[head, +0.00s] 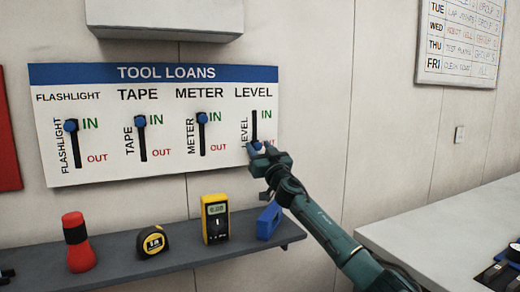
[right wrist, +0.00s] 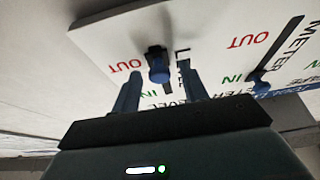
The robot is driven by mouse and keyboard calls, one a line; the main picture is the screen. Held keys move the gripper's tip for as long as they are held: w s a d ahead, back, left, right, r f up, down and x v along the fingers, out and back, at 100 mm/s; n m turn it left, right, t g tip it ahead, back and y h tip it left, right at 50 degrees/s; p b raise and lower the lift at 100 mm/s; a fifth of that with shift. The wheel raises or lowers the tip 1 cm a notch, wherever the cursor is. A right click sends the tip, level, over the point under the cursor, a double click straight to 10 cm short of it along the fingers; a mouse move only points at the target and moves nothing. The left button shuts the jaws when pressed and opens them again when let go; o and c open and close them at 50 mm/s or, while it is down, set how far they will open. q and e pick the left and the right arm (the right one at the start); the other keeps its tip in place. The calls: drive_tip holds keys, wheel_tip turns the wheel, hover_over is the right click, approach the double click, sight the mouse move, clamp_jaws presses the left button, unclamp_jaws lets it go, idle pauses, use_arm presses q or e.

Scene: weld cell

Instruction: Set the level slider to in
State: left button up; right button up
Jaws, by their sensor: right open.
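The level slider's blue knob (head: 256,146) sits at the lower end of its black slot, beside the red OUT, on the tool loans board (head: 215,172). My right gripper (head: 259,149) is at this knob and partly hides it. In the right wrist view, which shows the board upside down, the knob (right wrist: 158,70) lies between the two open fingertips of my right gripper (right wrist: 158,76), with a gap on each side. My left gripper is not in view.
The flashlight, tape and meter knobs (head: 202,118) are at the tops of their slots, beside IN. A shelf (head: 185,262) below carries a red flashlight (head: 78,242), tape measure (head: 152,241), yellow meter (head: 215,219) and blue level (head: 269,220). A pale table (head: 440,225) stands at right.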

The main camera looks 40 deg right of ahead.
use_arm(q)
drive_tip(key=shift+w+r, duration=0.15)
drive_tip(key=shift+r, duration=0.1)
use_arm(e)
clamp_jaws()
drive_tip(key=p, duration=0.8)
approach(254, 109)
drive_tip(key=x, duration=0.3)
drive_tip(key=f+x, duration=0.1)
drive_tip(key=x, duration=0.1)
drive_tip(key=shift+w+d, duration=0.1)
drive_tip(key=shift+w, duration=0.05)
drive_tip(key=shift+r, duration=0.55)
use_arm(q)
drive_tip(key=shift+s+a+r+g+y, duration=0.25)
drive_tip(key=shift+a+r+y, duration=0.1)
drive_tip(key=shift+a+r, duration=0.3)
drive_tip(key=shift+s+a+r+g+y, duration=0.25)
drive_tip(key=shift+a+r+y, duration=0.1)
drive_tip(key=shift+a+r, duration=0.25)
use_arm(e)
drive_tip(key=shift+r, duration=0.15)
drive_tip(key=shift+c, duration=0.8)
unclamp_jaws()
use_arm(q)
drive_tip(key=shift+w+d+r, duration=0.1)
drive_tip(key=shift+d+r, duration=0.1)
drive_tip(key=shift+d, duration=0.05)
use_arm(e)
drive_tip(key=shift+o, duration=0.8)
